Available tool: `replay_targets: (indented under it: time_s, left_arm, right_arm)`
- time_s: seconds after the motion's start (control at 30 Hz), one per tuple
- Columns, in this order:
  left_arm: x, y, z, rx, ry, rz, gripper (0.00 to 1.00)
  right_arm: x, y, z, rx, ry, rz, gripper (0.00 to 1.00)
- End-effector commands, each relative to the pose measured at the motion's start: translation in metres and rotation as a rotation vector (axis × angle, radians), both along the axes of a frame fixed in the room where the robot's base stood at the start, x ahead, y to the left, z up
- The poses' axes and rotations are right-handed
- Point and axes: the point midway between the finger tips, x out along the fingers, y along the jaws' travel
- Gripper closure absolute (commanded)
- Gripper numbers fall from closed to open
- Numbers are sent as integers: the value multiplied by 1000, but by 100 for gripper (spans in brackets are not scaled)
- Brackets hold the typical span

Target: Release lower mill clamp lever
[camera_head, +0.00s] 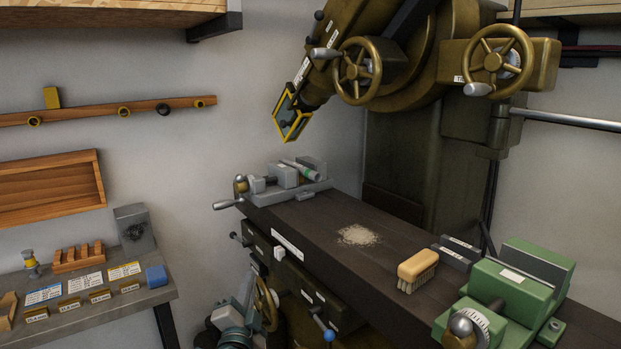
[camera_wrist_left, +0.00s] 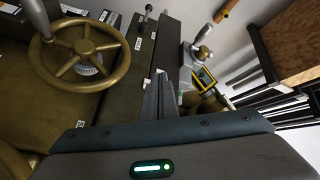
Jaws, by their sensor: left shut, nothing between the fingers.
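The olive-gold mill has a dark table (camera_head: 300,235) with several levers and knobs along its front. A lever with a blue knob (camera_head: 328,334) sticks out low on the front, and a dark-knobbed lever (camera_head: 237,237) sits at the left. I cannot tell which is the lower clamp lever. My left gripper (camera_head: 248,290) is low in front of the table, beside the brass handwheel (camera_head: 268,302). In the left wrist view its fingers (camera_wrist_left: 159,82) are together and empty, between the handwheel (camera_wrist_left: 80,52) and the table edge. My right gripper is not in view.
A green vise (camera_head: 510,285), a brush (camera_head: 417,270) and a heap of chips (camera_head: 359,235) are on the table. A grey fixture (camera_head: 285,177) sits at its far end. A side bench (camera_head: 90,307) with labelled blocks stands at the left.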

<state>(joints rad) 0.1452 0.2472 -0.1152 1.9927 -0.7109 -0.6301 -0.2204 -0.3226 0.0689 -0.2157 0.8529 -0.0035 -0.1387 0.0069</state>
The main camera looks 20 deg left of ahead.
Motion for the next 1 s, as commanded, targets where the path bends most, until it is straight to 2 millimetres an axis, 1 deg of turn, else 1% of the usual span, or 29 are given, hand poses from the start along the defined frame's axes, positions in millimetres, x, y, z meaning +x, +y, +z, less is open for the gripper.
replay_targets:
  time_s: [0.03, 0.17, 0.27, 0.3, 0.37, 0.4, 0.47, 0.5, 0.57, 0.6, 0.67, 0.7, 0.8, 0.9, 1.0]
  left_arm:
    - [8, 1, 17, 40, -32, -1, 100]
    - [26, 1, 59, 151, -113, -7, 100]
    - [40, -1, 96, 254, -181, -11, 100]
    - [46, -3, 114, 301, -212, -13, 100]
    - [54, -5, 142, 383, -261, -14, 100]
    - [60, -8, 163, 445, -296, -12, 100]
    - [69, -12, 199, 551, -352, -9, 100]
    - [75, -17, 224, 633, -393, -7, 100]
    - [83, -23, 261, 757, -445, 2, 100]
    - [87, -28, 284, 841, -475, 7, 100]
    - [93, -34, 316, 967, -514, 19, 100]
    - [97, -37, 337, 1050, -537, 28, 100]
    - [105, -45, 383, 1250, -573, 49, 100]
    - [112, -48, 419, 1424, -585, 69, 100]
    - [118, -49, 445, 1558, -581, 85, 100]
  right_arm:
    - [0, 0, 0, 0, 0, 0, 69]
    - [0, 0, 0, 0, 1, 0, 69]
    - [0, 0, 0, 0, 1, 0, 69]
    - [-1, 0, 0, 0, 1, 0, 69]
    - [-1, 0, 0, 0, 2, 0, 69]
    - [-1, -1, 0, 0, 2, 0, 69]
    - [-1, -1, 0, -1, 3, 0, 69]
    - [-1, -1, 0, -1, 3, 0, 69]
    - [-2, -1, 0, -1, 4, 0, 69]
    - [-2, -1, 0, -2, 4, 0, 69]
    - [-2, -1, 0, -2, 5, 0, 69]
    - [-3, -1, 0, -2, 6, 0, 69]
    - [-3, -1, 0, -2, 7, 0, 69]
    - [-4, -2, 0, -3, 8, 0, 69]
    - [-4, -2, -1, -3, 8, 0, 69]
